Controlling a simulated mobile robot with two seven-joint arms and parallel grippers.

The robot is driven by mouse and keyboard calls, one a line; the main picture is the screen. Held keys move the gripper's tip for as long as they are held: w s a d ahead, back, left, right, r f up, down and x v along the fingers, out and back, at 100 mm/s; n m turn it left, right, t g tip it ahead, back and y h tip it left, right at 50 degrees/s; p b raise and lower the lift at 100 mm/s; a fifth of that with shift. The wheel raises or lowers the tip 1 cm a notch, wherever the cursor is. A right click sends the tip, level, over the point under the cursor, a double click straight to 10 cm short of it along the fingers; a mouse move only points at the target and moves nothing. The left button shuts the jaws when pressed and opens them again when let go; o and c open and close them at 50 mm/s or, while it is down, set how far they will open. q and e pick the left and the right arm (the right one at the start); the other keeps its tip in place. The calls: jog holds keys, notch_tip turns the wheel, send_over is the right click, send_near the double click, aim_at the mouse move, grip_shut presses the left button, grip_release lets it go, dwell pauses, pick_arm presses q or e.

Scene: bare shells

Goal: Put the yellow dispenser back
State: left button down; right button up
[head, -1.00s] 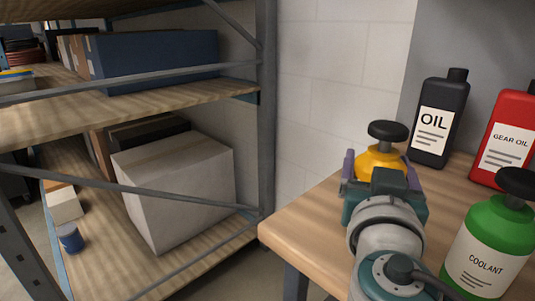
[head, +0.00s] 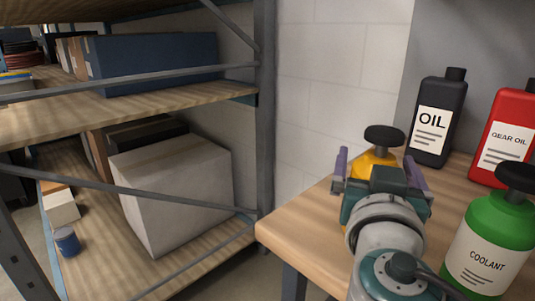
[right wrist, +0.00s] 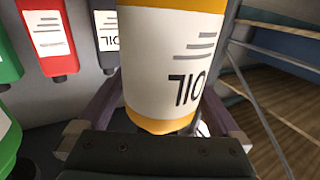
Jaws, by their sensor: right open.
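The yellow dispenser (head: 372,159), with a black pump top, stands upright on the wooden table (head: 300,225) near its back left part. In the right wrist view the dispenser (right wrist: 178,65) shows large, with a white label that reads OIL upside down. My right gripper (head: 381,172) is open, its purple fingers on either side of the dispenser with a gap showing. The dispenser's lower part is hidden behind the gripper in the head view. My left gripper is not in view.
A black oil bottle (head: 437,118), a red gear oil bottle (head: 503,140) and a green coolant dispenser (head: 493,245) stand on the table to the right. A shelf rack (head: 265,110) with boxes is at left.

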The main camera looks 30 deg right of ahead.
jog(key=shift+r+p, duration=0.2)
jog(key=shift+p, duration=0.85)
jog(key=shift+s+a+f+b, duration=0.45)
jog(key=shift+s+a+b, duration=0.05)
jog(key=shift+a+b, duration=0.15)
jog(key=b+v, duration=0.2)
jog(key=v, duration=0.8)
jog(key=shift+s+r, duration=0.15)
jog(key=shift+r, duration=0.4)
jog(key=shift+a, duration=0.1)
